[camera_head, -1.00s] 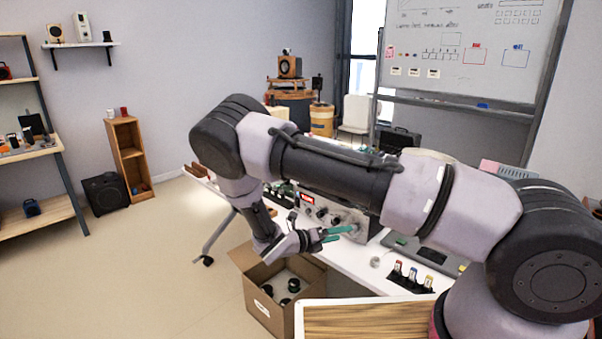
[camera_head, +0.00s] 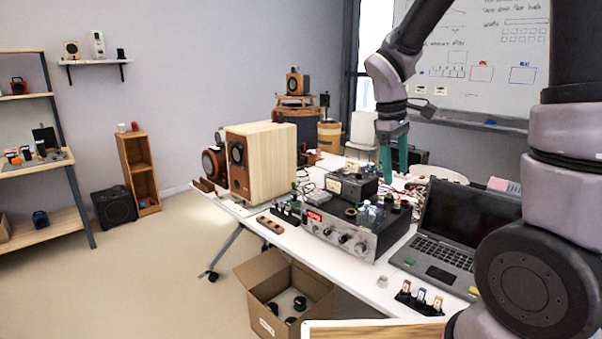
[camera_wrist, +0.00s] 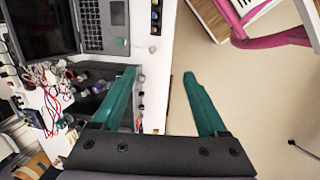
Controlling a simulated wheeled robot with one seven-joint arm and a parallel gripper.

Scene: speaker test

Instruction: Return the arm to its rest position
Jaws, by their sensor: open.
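My gripper (camera_head: 394,160) hangs fingers-down above the back part of the white table in the head view, with teal fingers. It also shows in the wrist view (camera_wrist: 158,95), its two fingers spread apart with nothing between them. My arm is raised at the right side of the head view, its upper links cut off by the top edge. The silver amplifier (camera_head: 345,232) stands on the table below and left of the fingers.
The white table (camera_head: 300,243) also bears a wooden speaker (camera_head: 262,160), an open laptop (camera_head: 460,230), cables and small parts. A cardboard box (camera_head: 262,287) with dark round parts stands on the floor in front. Open floor (camera_head: 165,270) lies to the left.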

